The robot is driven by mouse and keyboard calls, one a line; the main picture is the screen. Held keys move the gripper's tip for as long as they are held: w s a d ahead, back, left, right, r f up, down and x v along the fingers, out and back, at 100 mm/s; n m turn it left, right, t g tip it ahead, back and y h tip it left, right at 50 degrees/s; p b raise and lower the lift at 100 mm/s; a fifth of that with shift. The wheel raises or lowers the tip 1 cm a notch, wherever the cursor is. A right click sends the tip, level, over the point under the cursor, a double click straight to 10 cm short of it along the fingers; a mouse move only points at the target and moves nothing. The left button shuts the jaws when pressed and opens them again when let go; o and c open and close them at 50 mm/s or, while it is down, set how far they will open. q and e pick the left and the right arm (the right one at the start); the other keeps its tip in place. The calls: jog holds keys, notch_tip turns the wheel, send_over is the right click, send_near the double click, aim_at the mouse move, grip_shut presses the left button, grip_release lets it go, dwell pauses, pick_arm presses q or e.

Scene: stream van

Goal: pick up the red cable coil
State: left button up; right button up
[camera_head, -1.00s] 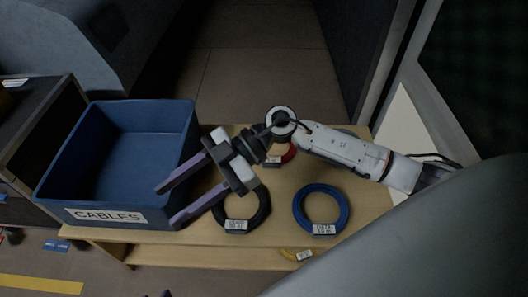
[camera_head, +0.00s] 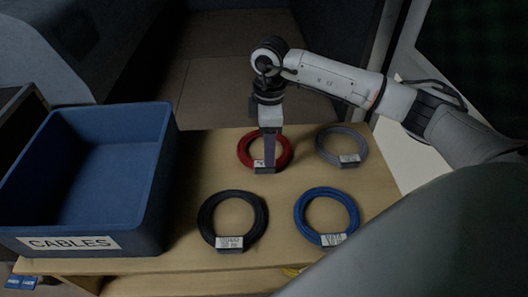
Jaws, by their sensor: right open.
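The red cable coil (camera_head: 284,158) lies flat on the wooden table, at the back middle of the coils, with a small label at its front. My right gripper (camera_head: 269,166) points down over it, seen edge-on, so one finger hides the other. The finger covers part of the coil's middle and front; I cannot tell whether it touches the coil. The gripper is open and holds nothing that I can see. My left gripper is not in view.
A blue bin (camera_head: 165,190) labelled CABLES stands at the left. A black coil (camera_head: 204,222), a blue coil (camera_head: 352,212) and a grey coil (camera_head: 361,142) lie around the red one. A bit of yellow shows at the table's (camera_head: 185,252) front edge.

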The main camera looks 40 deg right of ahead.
aim_at(258, 167)
jog(key=f+b, duration=0.1)
jog(key=f, duration=0.1)
jog(key=f+b, duration=0.1)
jog(key=f, duration=0.1)
jog(key=shift+w+a, duration=0.2)
jog(key=shift+a, duration=0.2)
jog(key=shift+f, duration=0.4)
jog(key=c, duration=1.1)
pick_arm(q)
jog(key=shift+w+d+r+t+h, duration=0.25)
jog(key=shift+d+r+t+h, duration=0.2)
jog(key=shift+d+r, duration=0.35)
pick_arm(e)
grip_shut()
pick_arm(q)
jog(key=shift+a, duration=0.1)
